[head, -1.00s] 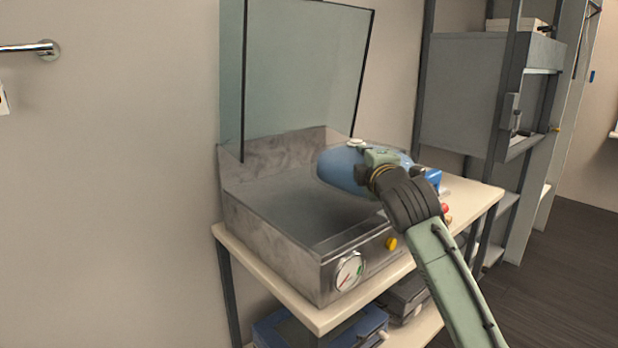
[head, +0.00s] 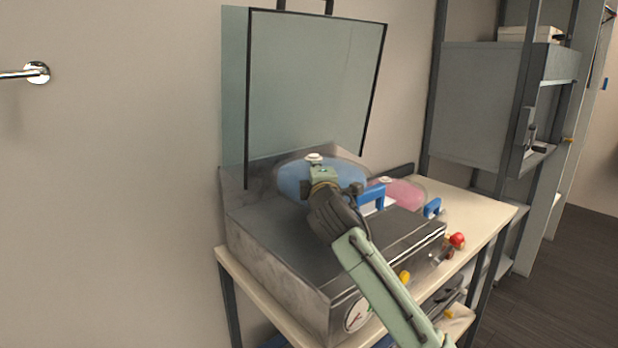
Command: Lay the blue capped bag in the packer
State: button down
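The blue capped bag (head: 291,177), rounded with a pale cap (head: 314,157), is over the back part of the packer. The packer (head: 268,262) is a grey metal box with its clear lid (head: 315,85) raised. My gripper (head: 322,176) is at the near side of the bag, just below the cap, and appears shut on it. Its fingertips are mostly hidden by the wrist. I cannot tell whether the bag touches the packer's floor or hangs above it.
A pink capped bag (head: 405,193) lies to the right, near the packer's far right end. Blue handles (head: 433,208) stand nearby. The pale table (head: 485,205) has free room at right. A grey shelf rack (head: 475,105) stands behind.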

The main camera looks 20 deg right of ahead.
jog(key=shift+w+a, duration=0.6)
jog(key=shift+w, duration=0.05)
notch_tip(320, 180, down, 3)
jog(key=shift+f+p, duration=0.2)
jog(key=shift+p, duration=0.75)
jog(key=shift+f, duration=0.25)
jog(key=c, duration=1.7)
grip_release()
jog(key=shift+o, duration=0.2)
jog(key=b+v, duration=0.4)
jog(key=v, duration=0.8)
jog(key=shift+r, duration=0.1)
